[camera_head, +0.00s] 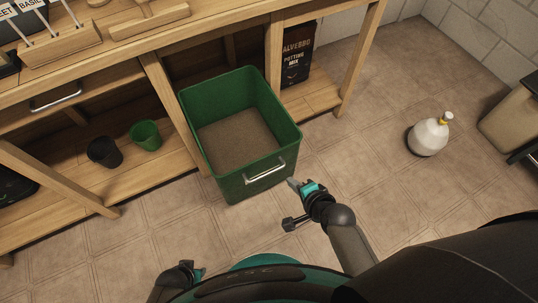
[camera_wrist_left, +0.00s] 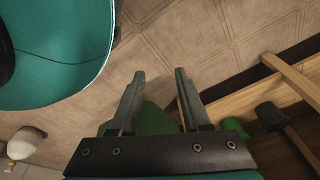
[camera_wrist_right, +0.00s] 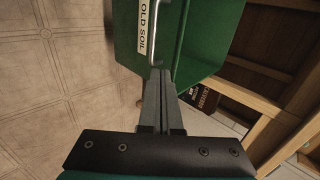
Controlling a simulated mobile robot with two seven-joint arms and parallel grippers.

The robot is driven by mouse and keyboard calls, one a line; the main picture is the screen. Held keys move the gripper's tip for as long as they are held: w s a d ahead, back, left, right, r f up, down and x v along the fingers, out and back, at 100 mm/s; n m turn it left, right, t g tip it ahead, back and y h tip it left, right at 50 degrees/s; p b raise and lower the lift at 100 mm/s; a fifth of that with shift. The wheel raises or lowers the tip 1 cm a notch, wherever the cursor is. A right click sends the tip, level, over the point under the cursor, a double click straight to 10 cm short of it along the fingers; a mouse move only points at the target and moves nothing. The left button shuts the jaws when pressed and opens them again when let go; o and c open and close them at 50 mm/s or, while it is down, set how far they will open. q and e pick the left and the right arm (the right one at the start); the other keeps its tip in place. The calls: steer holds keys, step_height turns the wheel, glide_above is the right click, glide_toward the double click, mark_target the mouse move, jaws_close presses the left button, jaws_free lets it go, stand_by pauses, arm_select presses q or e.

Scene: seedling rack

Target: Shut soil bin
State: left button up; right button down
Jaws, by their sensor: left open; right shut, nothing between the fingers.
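The green soil bin (camera_head: 232,189) stands pulled out from the bench, with brown soil (camera_head: 238,136) inside. Its front has a silver handle (camera_head: 265,171). In the right wrist view the bin front (camera_wrist_right: 127,40) carries an "OLD SOIL" label (camera_wrist_right: 145,22), with the handle (camera_wrist_right: 183,35) beside it. My right gripper (camera_head: 292,184) is shut and empty, its tips close to the bin front by the handle; I cannot tell whether they touch. The fingertips also show in the right wrist view (camera_wrist_right: 160,73). My left gripper (camera_wrist_left: 159,73) is open and empty, away from the bin.
The wooden bench (camera_head: 155,70) has a black pot (camera_head: 104,152) and a green pot (camera_head: 146,135) on its lower shelf. A potting mix bag (camera_head: 297,55) stands right of the bin. A white bottle (camera_head: 428,137) stands on the open tiled floor.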

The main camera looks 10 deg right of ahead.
arm_select(q)
steer(key=w+d+r+b, duration=0.2)
steer(key=w+r+b, duration=0.2)
steer(key=r, duration=0.3)
steer(key=w+d+r+t+b, duration=0.1)
steer(key=w+d+r+b, duration=0.1)
steer(key=r, duration=0.4)
steer(key=shift+w+d+r+h+b, duration=0.2)
steer(key=shift+w+r+h+b, duration=0.15)
steer(key=shift+w+b, duration=0.65)
arm_select(e)
glide_toward(269, 156)
steer(key=shift+x, duration=3)
steer(key=shift+s+a+f, duration=0.1)
steer(key=shift+s, duration=0.05)
